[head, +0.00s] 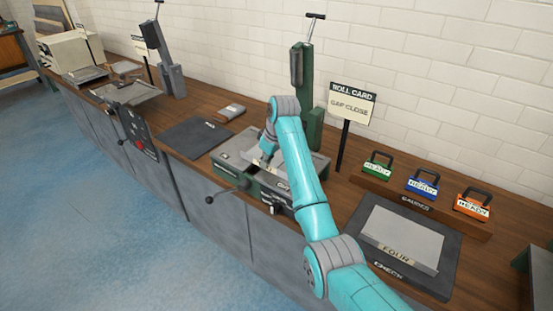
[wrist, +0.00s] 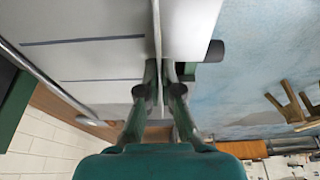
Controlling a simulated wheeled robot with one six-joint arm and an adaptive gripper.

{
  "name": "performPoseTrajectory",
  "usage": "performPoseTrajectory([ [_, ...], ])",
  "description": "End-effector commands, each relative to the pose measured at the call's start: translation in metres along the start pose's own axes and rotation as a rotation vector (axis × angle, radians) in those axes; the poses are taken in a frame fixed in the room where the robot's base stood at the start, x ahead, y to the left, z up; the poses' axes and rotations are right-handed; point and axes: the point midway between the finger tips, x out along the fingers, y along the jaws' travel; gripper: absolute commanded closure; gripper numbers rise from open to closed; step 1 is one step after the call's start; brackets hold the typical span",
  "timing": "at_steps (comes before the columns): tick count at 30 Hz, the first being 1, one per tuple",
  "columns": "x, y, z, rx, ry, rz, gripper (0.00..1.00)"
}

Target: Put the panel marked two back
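A pale grey panel (head: 252,158) lies on the green and grey machine (head: 240,178) in the middle of the bench. It has a small beige label, partly hidden by my gripper, and I cannot read its number. My gripper (head: 265,157) points down at this panel. In the wrist view, my gripper (wrist: 160,80) has its fingers close together on a thin upright edge (wrist: 157,35), which looks like part of the panel. A second panel (head: 405,232), marked FOUR, lies on the dark check mat (head: 437,272) at the right.
An empty dark mat (head: 195,138) lies left of the machine, with a small grey block (head: 231,112) behind it. A roll card sign (head: 350,105) reads GAP CLOSE. Green, blue and orange gauges (head: 422,185) stand at the back right.

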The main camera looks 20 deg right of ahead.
Motion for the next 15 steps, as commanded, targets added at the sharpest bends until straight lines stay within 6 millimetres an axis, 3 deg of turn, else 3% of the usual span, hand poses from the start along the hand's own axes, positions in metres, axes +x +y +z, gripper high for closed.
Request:
performPoseTrajectory([
  [15,-0.014,0.000,-0.004,-0.001,0.001,0.001,1.00],
])
